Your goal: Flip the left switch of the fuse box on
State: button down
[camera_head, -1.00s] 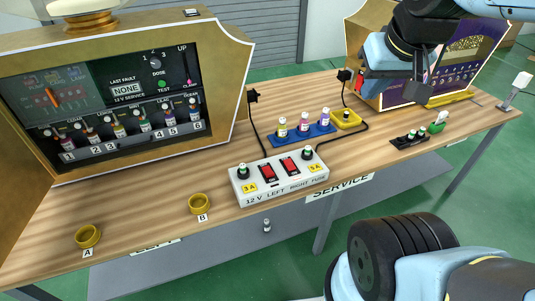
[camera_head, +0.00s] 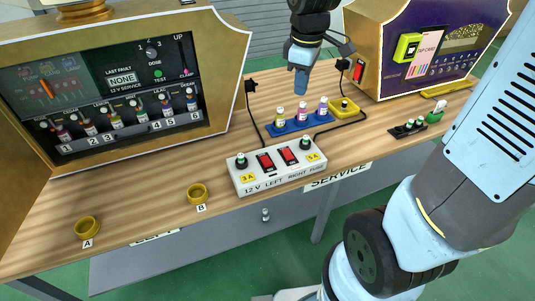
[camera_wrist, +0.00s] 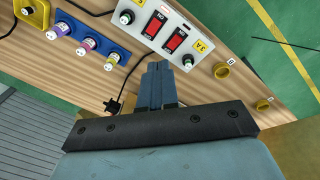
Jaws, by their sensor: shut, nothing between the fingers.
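The white fuse box (camera_head: 282,178) lies on the wooden table near its front edge, labelled 12 V LEFT RIGHT FUSE. Its red left switch (camera_head: 265,163) is beside the 3A label, and the red right switch (camera_head: 288,156) is beside the 5A label. In the wrist view the left switch (camera_wrist: 177,40) is the one nearer the 3A label. I cannot tell the rocker positions for sure. My gripper (camera_head: 300,90) points down, shut and empty, above the table behind the box.
A blue rack (camera_head: 290,126) with several bottles and a yellow tray (camera_head: 354,108) stand behind the box. The gold dispenser (camera_head: 232,90) is at left, a purple machine (camera_head: 440,50) at right. Yellow rings A (camera_head: 87,227) and B (camera_head: 197,193) lie at front left.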

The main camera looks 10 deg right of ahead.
aim_at(268, 163)
jog(key=w+a+f+n+g, duration=0.1)
jog(key=w+a+f+n, duration=0.1)
jog(key=a+f+n, duration=0.2)
jog(key=w+a+f+n+g, duration=0.2)
jog(key=w+a+f+n, duration=0.1)
jog(key=f, duration=0.6)
jog(key=shift+w+a+n, duration=0.2)
jog(key=shift+a+n, duration=0.55)
jog(key=shift+n, duration=0.15)
jog(key=f, duration=0.4)
jog(key=s+f, duration=0.1)
jog(key=f, duration=0.4)
jog(key=s+f, duration=0.1)
jog(key=f, duration=0.4)
jog(key=shift+d, duration=0.3)
